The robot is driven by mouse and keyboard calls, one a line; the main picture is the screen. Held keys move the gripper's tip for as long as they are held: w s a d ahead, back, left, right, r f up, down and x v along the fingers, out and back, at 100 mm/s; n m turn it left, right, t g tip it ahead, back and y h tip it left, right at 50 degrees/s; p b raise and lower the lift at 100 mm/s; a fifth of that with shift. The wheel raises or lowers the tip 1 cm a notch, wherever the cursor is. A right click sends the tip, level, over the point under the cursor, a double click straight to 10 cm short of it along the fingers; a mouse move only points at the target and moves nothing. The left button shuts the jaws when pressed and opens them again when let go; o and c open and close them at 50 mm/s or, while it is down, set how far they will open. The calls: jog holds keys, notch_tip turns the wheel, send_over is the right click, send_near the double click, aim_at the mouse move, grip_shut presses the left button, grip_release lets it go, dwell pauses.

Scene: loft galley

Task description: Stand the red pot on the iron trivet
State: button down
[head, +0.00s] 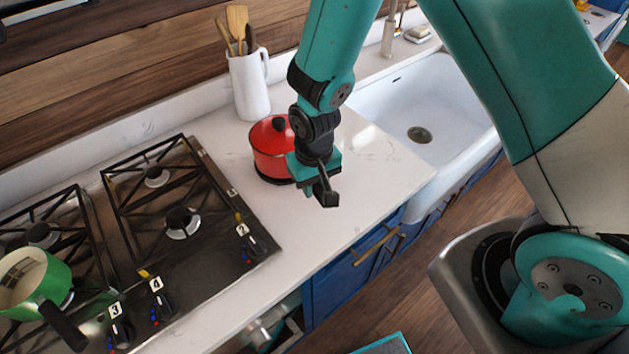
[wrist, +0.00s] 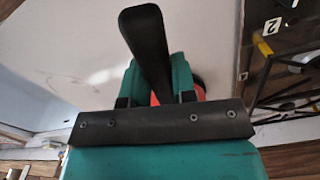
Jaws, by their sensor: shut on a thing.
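The red pot (head: 268,150), with a red lid and black knob, is upright at the counter between stove and sink. My gripper (head: 312,168) is at its right side, shut on the pot's dark handle (head: 327,192). In the wrist view the handle (wrist: 148,45) passes between the teal fingers, and a little of the red pot (wrist: 155,99) shows behind them. A dark edge, seemingly the iron trivet (head: 262,177), shows just under the pot; most of it is hidden. I cannot tell whether the pot rests on it or is slightly above.
A white jug (head: 250,88) with wooden utensils stands close behind the pot. The gas stove (head: 180,210) lies left, with a green pan (head: 35,282) on it. The white sink (head: 425,105) is right. Counter in front of the pot (head: 300,235) is clear.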

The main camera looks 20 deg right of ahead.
jog(key=shift+f, duration=0.2)
dwell(0.5)
jog(key=c, duration=0.8)
grip_release()
jog(key=shift+c, duration=0.2)
jog(key=shift+s, duration=0.1)
notch_tip(320, 180, up, 17)
jog(key=b, duration=0.4)
jog(key=s+a+r+n+y+b, duration=0.1)
jog(key=s+n+y+b, duration=0.3)
jog(key=s, duration=1.2)
jog(key=shift+s+n+b, duration=0.4)
jog(key=shift+n+b, duration=0.45)
jog(key=shift+n, duration=0.15)
